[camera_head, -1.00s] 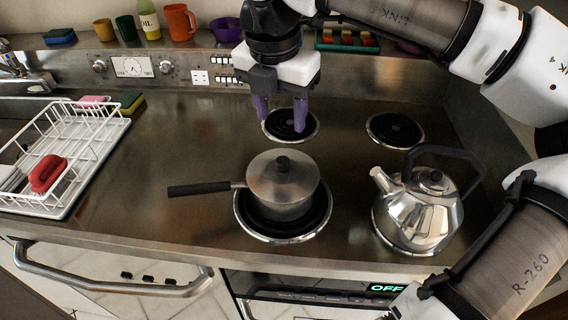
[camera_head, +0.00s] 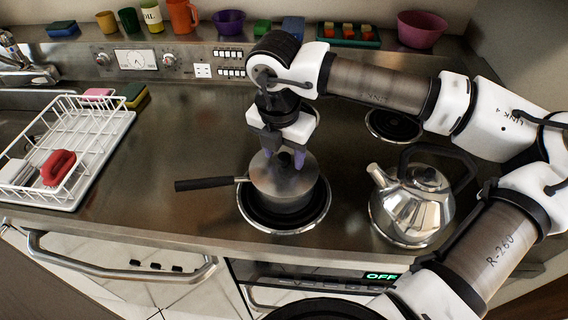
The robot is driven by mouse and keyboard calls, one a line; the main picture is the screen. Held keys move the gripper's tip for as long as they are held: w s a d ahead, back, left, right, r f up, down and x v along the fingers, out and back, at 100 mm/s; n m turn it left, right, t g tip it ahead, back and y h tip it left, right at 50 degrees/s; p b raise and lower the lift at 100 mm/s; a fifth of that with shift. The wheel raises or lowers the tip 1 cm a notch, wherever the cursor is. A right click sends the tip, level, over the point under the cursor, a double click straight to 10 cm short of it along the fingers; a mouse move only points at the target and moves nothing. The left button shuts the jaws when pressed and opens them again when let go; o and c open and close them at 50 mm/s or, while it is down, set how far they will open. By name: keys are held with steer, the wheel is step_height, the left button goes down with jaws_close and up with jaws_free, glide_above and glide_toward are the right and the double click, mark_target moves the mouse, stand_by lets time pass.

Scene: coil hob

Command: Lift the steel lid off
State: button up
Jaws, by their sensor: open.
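The steel lid (camera_head: 268,180) sits on a steel saucepan (camera_head: 285,203) on the front left coil of the hob. The pan's dark handle (camera_head: 208,183) points left. My gripper (camera_head: 284,158) is right over the lid, pointing down, with its purple fingers open around the place of the lid's dark knob. The knob is mostly hidden by the fingers, and I cannot tell whether they touch it.
A steel kettle (camera_head: 412,205) stands on the front right coil, close to the pan's right. A white dish rack (camera_head: 70,150) with a red item (camera_head: 58,167) is at the left. The steel counter (camera_head: 185,130) between rack and pan is clear. Cups and bowls line the back shelf.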

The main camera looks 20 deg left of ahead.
jaws_close()
steer(key=shift+r, duration=0.1)
stand_by(0.3)
step_height(320, 180, up, 19)
steer(key=b, duration=0.4)
step_height(320, 180, up, 4)
steer(key=p, duration=0.3)
glide_above(283, 156)
